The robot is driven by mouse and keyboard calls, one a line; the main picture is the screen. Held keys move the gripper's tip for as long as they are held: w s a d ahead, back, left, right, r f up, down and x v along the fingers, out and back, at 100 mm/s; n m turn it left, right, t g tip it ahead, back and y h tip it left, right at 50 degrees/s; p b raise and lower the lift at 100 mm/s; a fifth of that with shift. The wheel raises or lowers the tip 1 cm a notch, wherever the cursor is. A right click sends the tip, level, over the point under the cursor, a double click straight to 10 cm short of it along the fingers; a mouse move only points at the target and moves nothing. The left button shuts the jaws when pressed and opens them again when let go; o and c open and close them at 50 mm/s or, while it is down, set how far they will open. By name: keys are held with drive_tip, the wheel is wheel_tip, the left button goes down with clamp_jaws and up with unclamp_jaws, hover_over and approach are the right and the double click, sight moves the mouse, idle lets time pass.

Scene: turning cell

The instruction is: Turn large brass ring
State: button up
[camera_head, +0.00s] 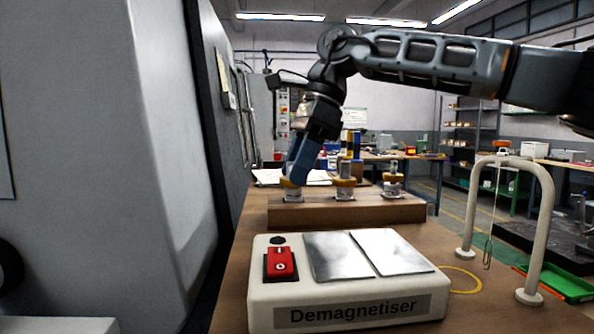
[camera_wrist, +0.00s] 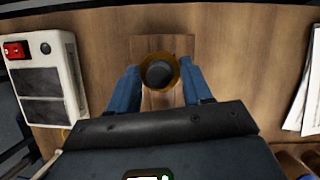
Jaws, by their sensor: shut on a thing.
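A wooden block (camera_head: 408,212) on the bench carries three upright metal posts, each with a brass-coloured ring. My gripper (camera_head: 291,184) points down with blue fingers at the leftmost post and is shut on its brass ring (camera_head: 286,183). In the wrist view, the brass ring (camera_wrist: 174,84) surrounds a dark grey round post top between the two fingers of my gripper (camera_wrist: 159,68). The middle ring (camera_head: 344,182) and the right ring (camera_head: 392,178) stand free. I cannot tell by size which ring is the large one.
A white demagnetiser (camera_head: 262,305) with a red switch stands in front of the block; it also shows in the wrist view (camera_wrist: 70,60). A cream arch (camera_head: 545,220) stands at right, near a green tray (camera_head: 570,287). A grey machine wall (camera_head: 110,130) closes the left side.

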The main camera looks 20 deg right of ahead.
drive_tip(key=shift+s+m+t+h+b, duration=0.15)
drive_tip(key=shift+m+t+b, duration=0.35)
drive_tip(key=shift+m, duration=0.6)
drive_tip(key=shift+m+t+h+b, duration=0.15)
drive_tip(key=shift+m+t+b, duration=0.15)
drive_tip(key=shift+m+b, duration=0.6)
drive_tip(key=shift+m, duration=0.4)
drive_tip(key=o, duration=1.1)
drive_tip(key=shift+c, duration=0.2)
drive_tip(key=shift+r, duration=0.1)
drive_tip(key=v, duration=0.7)
drive_tip(key=shift+r, duration=0.35)
drive_tip(key=shift+s, duration=0.1)
